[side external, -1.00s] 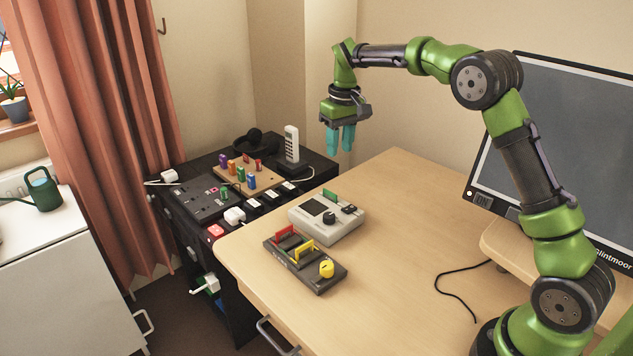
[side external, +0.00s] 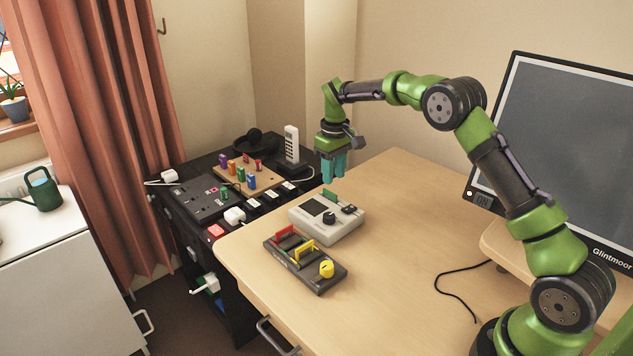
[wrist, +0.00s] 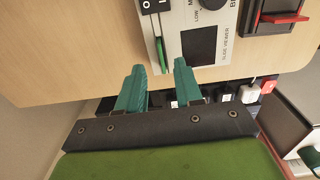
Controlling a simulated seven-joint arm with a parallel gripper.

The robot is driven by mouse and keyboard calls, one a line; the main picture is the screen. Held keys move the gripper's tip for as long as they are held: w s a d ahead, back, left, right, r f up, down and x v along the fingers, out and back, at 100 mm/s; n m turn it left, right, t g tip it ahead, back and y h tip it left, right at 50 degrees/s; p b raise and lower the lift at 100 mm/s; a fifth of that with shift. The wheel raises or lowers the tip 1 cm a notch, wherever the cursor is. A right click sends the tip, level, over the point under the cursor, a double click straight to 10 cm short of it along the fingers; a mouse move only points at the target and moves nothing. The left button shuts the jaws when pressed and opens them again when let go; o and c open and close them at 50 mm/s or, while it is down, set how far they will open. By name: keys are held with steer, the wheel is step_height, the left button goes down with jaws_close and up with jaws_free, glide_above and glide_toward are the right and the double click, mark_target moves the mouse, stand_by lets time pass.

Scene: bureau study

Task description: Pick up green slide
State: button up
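The green slide (side external: 329,195) stands upright at the back edge of the light grey slide viewer (side external: 338,228). In the wrist view the green slide (wrist: 161,56) appears as a thin edge-on strip beside the viewer's dark screen. My gripper (side external: 333,176) hangs just above the slide, fingers pointing down, with a small gap between. In the wrist view my gripper (wrist: 159,67) is open, its two teal fingers apart with nothing held. The slide lies in line with the gap between the fingertips, beyond them.
A dark slide tray (side external: 309,275) with red and yellow slides and a yellow knob sits in front of the viewer. A black side cabinet at left carries a wooden peg board (side external: 247,174) and a white phone (side external: 292,144).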

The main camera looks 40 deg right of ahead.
mark_target(330, 199)
steer(key=shift+s+f, duration=0.1)
steer(key=shift+f, duration=2.9)
jaws_close()
